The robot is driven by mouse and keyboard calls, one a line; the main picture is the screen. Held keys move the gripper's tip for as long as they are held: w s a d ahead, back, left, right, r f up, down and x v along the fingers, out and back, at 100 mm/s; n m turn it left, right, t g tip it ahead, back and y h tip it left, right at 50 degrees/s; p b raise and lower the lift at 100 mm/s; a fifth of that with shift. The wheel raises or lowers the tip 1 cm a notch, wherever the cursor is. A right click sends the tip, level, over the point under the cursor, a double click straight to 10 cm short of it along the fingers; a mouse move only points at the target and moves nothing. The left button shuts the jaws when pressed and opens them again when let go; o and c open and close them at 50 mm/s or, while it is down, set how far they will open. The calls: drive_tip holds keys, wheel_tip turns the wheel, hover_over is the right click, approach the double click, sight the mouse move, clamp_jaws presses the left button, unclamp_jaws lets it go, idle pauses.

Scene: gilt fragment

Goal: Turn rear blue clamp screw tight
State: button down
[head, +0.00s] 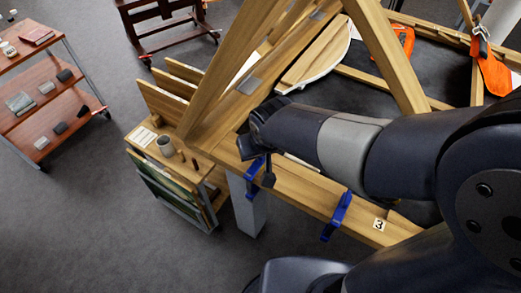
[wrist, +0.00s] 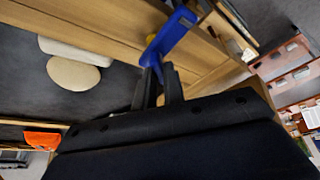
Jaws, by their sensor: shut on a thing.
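A blue clamp (head: 252,177) grips the wooden beam (head: 305,192) at its left part in the head view. The same clamp shows at the top middle of the wrist view (wrist: 176,34). My gripper (wrist: 158,78) is shut on the clamp's screw, just below the blue body in the wrist view; the fingers hide most of the screw. A second blue clamp (head: 337,215) sits farther right on the same beam, apart from my gripper.
A wooden cart (head: 200,160) with a mug (head: 165,146) stands left of the beam. Slanting timbers (head: 390,60) rise behind it. A shelf rack (head: 45,90) stands far left; grey floor (head: 95,220) lies clear in front.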

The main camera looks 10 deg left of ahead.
drive_tip(key=m+b, duration=0.1)
drive_tip(key=m+h+b, duration=0.1)
drive_tip(key=m+b, duration=0.1)
drive_tip(key=m, duration=0.1)
drive_tip(key=shift+a+f+t, duration=0.15)
drive_tip(key=shift+f+t, duration=0.1)
drive_tip(key=shift+t, duration=0.15)
drive_tip(key=m+h+b, duration=0.2)
drive_tip(key=m+b, duration=0.1)
drive_tip(key=m, duration=0.1)
drive_tip(key=shift+r, duration=0.2)
drive_tip(key=shift+m, duration=0.3)
drive_tip(key=c, duration=1.5)
unclamp_jaws()
drive_tip(key=v, duration=1.1)
drive_tip(key=shift+w+a+f, duration=0.1)
drive_tip(key=shift+a, duration=0.05)
